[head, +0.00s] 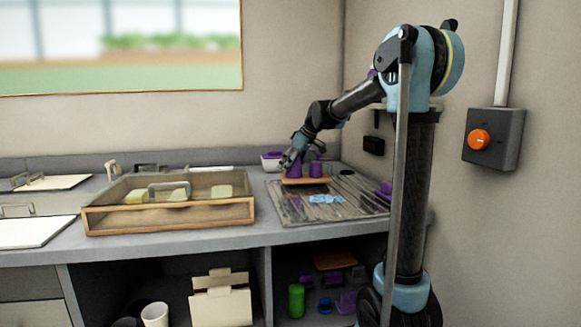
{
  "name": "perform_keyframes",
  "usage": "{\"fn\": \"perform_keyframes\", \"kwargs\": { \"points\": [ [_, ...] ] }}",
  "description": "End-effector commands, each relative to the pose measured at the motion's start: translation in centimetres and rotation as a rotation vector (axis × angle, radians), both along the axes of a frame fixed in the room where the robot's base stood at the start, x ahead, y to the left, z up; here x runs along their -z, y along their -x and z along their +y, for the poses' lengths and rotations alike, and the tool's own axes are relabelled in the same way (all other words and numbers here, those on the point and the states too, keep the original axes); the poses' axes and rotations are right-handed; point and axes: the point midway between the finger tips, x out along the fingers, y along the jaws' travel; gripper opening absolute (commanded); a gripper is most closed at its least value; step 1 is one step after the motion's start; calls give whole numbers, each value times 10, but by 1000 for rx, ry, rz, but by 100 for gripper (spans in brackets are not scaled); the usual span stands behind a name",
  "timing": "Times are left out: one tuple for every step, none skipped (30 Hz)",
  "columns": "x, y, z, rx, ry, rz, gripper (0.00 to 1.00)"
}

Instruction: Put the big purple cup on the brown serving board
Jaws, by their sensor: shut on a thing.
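The brown serving board (304,181) lies on the right part of the counter in the head view. A purple cup (294,169) is at its left part, under my gripper (290,160). My gripper reaches down from the upper right and is shut on this cup. The cup appears at or just above the board; I cannot tell whether it touches. A second purple cup (316,169) stands beside it on the right of the board. The fingers partly hide the held cup's upper part.
The board is on a dark grooved drainer (345,205) with a light blue cloth (326,199). A wooden crate (170,218) stands to the left. A white container (271,162) is behind. More purple items lie at the drainer's right edge (384,189) and on the lower shelf.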

Motion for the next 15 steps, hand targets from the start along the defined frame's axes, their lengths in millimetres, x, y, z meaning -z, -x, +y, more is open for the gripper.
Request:
{"fn": "perform_keyframes", "kwargs": {
  "points": [
    [1,0,0,0,0,0,18],
    [1,0,0,0,0,0,18],
    [2,0,0,0,0,0,18],
    [2,0,0,0,0,0,18],
    [3,0,0,0,0,0,18],
    [3,0,0,0,0,0,56],
    [3,0,0,0,0,0,63],
    [3,0,0,0,0,0,70],
    [3,0,0,0,0,0,75],
    [3,0,0,0,0,0,75],
    [3,0,0,0,0,0,75],
    [3,0,0,0,0,0,75],
    [3,0,0,0,0,0,75],
    [3,0,0,0,0,0,75],
    [3,0,0,0,0,0,75]
  ]
}}
